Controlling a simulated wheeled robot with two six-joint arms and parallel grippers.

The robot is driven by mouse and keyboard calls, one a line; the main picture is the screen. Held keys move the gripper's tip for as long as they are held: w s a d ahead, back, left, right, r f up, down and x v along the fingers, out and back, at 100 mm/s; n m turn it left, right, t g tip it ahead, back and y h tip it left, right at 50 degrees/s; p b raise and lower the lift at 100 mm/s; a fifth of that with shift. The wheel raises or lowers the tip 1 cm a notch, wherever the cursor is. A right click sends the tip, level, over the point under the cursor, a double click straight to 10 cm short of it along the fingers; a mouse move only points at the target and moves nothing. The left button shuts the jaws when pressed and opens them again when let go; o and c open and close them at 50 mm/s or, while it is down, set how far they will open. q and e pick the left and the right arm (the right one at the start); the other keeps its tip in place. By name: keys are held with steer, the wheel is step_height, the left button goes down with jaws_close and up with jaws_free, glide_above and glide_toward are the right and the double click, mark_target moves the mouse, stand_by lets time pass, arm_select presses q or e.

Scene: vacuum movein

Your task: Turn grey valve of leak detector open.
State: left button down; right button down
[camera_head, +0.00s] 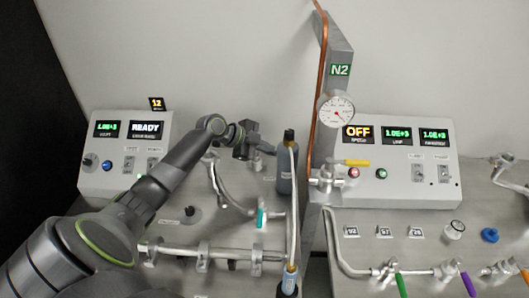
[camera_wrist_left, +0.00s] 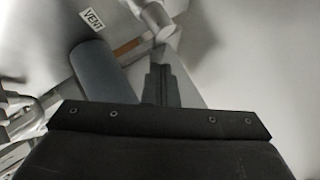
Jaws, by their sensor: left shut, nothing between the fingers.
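The leak detector appears to be the left grey box (camera_head: 128,142), whose display reads READY. I cannot tell for sure which part is its grey valve. A small grey fitting (camera_head: 257,163) shows just beyond my left gripper, partly hidden by it. My left gripper (camera_head: 247,150) is shut and empty, above the bench between the left box and a dark grey cylinder (camera_head: 287,165). In the left wrist view its shut fingers (camera_wrist_left: 160,85) point toward the wall side, beside a grey-blue cylinder (camera_wrist_left: 103,72). My right gripper is not in view.
A steel pipe line (camera_head: 225,252) runs along the front of the bench. A post with an N2 sign (camera_head: 340,70) and gauge (camera_head: 336,112) stands right of the cylinder. The right control box (camera_head: 400,188) reads OFF. A VENT label (camera_wrist_left: 92,18) shows in the wrist view.

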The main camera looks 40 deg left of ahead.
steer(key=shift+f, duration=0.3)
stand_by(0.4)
